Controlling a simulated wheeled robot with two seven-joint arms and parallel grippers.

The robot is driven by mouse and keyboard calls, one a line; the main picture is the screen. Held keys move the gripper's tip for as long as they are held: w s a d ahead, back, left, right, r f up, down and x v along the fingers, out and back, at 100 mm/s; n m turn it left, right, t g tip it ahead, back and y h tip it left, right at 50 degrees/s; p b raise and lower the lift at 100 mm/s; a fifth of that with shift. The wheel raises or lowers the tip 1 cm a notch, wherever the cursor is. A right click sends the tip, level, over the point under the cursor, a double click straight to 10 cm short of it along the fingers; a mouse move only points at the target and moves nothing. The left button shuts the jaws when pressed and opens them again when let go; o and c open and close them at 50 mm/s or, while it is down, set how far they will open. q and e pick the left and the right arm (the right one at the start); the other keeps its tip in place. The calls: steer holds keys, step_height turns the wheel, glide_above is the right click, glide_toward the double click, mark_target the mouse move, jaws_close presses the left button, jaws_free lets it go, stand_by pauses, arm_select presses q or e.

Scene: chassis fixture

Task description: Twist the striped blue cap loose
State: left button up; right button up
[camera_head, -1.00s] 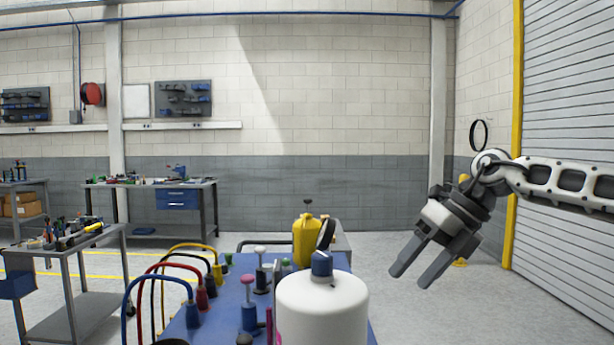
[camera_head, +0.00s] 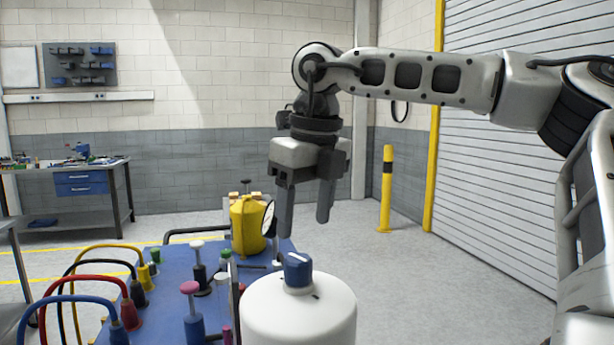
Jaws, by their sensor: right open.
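The striped blue cap (camera_head: 298,270) sits on top of a white rounded container (camera_head: 298,318) at the bottom centre. A pale stripe shows on the cap's top. My right gripper (camera_head: 305,226) points down just above the cap, with its two fingers apart and nothing between them. The left fingertip comes close to the cap's upper edge in the picture; I cannot tell whether they touch. My left gripper is not in view.
A blue bench top (camera_head: 165,318) holds a yellow jug (camera_head: 247,226), a pink-topped knob (camera_head: 191,290) and several looped cables on the left. A yellow post (camera_head: 386,190) stands behind at right. The floor right of the container is clear.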

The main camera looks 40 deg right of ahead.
mark_target(301, 258)
steer(key=f, duration=0.2)
steer(key=w+f, duration=0.1)
steer(key=f, duration=0.5)
steer(key=shift+w+f+p, duration=0.15)
steer(key=shift+w+p, duration=0.05)
steer(key=shift+p, duration=0.2)
steer(key=c, duration=1.1)
steer(key=n, duration=0.4)
steer(key=shift+y, duration=0.3)
steer(key=shift+n, duration=1)
steer(key=shift+n+y, duration=0.3)
steer(key=shift+n, duration=0.7)
steer(key=shift+g, duration=0.3)
steer(key=n, duration=0.4)
steer(key=shift+d+f, duration=0.1)
